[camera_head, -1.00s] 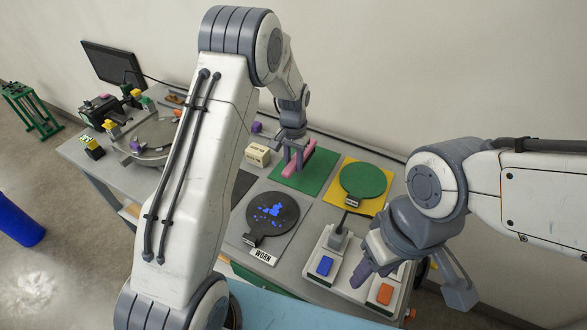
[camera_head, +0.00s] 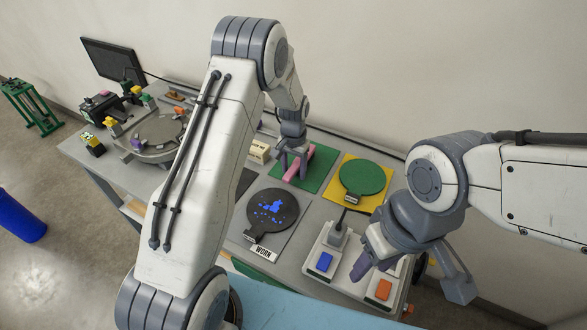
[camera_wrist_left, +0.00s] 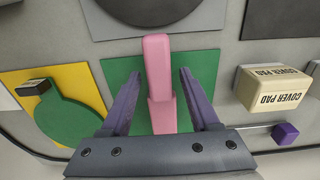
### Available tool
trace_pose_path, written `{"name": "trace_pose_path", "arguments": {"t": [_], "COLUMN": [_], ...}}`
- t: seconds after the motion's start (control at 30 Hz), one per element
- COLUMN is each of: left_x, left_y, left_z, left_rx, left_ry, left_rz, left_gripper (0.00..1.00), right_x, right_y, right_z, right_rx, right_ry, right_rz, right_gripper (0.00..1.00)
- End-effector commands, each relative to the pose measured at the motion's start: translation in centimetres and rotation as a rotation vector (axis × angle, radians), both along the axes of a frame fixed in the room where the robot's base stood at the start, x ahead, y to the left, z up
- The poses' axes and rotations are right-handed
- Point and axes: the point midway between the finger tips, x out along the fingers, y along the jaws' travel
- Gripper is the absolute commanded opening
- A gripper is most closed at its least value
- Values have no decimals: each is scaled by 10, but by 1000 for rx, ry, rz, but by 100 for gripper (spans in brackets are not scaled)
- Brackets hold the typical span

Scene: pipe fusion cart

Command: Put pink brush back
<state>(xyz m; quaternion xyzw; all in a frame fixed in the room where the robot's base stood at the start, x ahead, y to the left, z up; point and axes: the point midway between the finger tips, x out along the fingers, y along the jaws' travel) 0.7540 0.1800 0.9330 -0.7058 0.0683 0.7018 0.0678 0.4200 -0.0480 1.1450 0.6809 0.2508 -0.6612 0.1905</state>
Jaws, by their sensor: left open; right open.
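The pink brush (camera_head: 297,164) lies on the green mat (camera_head: 318,176) at the back of the cart. In the left wrist view the brush (camera_wrist_left: 158,75) runs between the two fingers, and one end reaches past the mat's edge. My left gripper (camera_head: 293,172) is over the mat, open, with a finger on each side of the brush and visible gaps to it; the fingers also show in the left wrist view (camera_wrist_left: 157,80). My right gripper (camera_head: 410,280) is open near the front right of the cart, away from the brush.
A green disc (camera_head: 363,177) on a yellow mat (camera_head: 384,197) lies right of the green mat. A dark disc with blue marks (camera_head: 271,211) lies in front, by a "WORN" label (camera_head: 263,254). A cover pad box (camera_head: 259,152) stands left.

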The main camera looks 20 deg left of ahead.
Motion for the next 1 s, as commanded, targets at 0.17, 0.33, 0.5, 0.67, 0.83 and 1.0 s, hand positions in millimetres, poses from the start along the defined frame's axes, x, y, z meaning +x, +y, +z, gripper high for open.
{"name": "trace_pose_path", "arguments": {"t": [0.17,0.33,0.5,0.67,0.83,1.0], "left_x": [1,1,1,0,-1,-7], "left_y": [0,0,0,0,0,-9], "left_z": [9,40,78,106,121,130], "left_rx": [0,0,0,0,0,-1], "left_ry": [-2,-7,-7,-4,-1,-3], "left_rz": [0,0,0,0,0,-13], "left_gripper": [62,62,62,62,62,62], "right_x": [0,0,0,0,0,0], "right_y": [0,0,0,0,0,0], "right_z": [-1,-12,-22,-27,-29,-29], "right_rx": [0,0,0,0,0,0], "right_ry": [0,0,0,0,0,0], "right_rz": [0,0,1,1,2,1], "right_gripper": [50,50,50,50,50,50]}}
